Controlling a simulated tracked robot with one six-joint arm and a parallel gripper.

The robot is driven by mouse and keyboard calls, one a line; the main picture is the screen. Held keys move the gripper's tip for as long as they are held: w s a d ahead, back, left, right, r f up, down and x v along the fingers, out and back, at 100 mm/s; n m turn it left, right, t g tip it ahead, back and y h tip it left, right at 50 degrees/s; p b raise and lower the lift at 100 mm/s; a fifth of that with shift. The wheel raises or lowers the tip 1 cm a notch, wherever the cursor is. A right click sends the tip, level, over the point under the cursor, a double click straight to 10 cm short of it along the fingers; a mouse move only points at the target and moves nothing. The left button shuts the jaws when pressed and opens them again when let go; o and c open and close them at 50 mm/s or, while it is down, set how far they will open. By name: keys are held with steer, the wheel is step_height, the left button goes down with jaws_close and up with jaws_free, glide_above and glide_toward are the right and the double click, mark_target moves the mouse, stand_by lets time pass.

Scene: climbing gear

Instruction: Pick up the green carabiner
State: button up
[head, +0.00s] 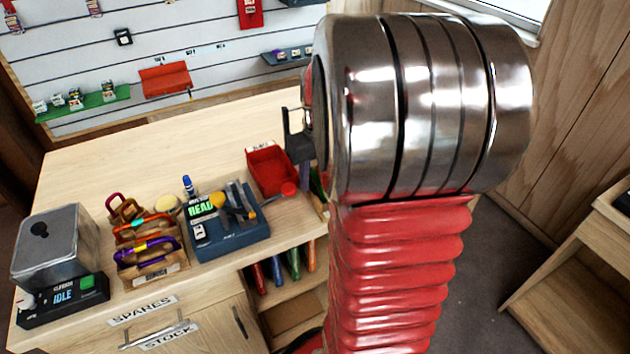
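A wooden rack (158,272) on the bench at left holds several carabiners. I make out a dark red one (114,201), an orange-red one (128,236) and a purple one (150,243). I cannot pick out a green carabiner for certain; they overlap and are small. My arm's large metal joint and red ribbed sleeve fill the right centre.
A grey box (55,250) on a black base with an IDLE display stands left. The bench's back (150,140) is clear.

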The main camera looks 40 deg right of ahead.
steer(key=shift+c, duration=0.4)
jaws_close()
stand_by(0.5)
